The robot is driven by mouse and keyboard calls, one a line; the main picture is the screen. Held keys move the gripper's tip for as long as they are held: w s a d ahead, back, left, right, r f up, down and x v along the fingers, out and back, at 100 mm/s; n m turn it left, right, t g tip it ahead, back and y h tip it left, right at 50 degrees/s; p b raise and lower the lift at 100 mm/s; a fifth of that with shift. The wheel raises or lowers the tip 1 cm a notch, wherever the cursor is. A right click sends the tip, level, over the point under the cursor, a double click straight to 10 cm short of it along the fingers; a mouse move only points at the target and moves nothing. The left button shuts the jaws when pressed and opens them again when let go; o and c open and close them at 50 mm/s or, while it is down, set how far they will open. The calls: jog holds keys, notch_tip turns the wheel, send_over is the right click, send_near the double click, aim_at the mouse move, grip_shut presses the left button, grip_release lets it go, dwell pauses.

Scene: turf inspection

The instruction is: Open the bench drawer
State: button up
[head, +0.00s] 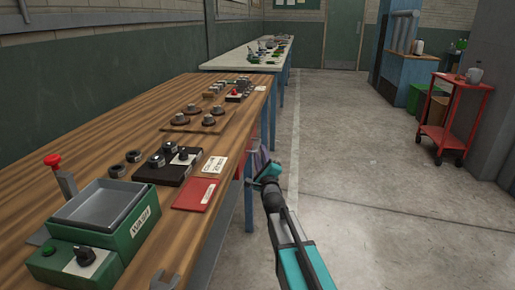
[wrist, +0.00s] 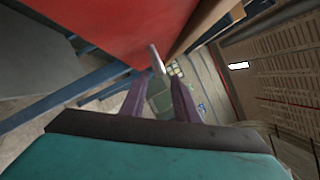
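The bench drawer's red front (wrist: 110,28) fills the upper left of the wrist view, below the wooden bench top's edge. A pale bar handle (wrist: 157,60) stands out from the red front. My gripper (wrist: 159,77) has its two purple fingers spread apart, with the handle at the gap between their tips. I cannot tell whether either finger touches it. In the head view my gripper (head: 261,164) is beside the bench's right edge, and the drawer is mostly hidden under the bench top. How far the drawer is out is not clear.
The wooden bench (head: 120,108) carries a green WASH station (head: 125,222), a dark block with knobs (head: 168,167), a red booklet (head: 196,195) and several small parts. A red cart (head: 437,138) stands at the right. The concrete floor (head: 345,170) between is clear.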

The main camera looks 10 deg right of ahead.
aim_at(258, 146)
jog(key=shift+b+x, duration=0.35)
jog(key=shift+x, duration=2.45)
jog(key=shift+c, duration=0.3)
grip_shut()
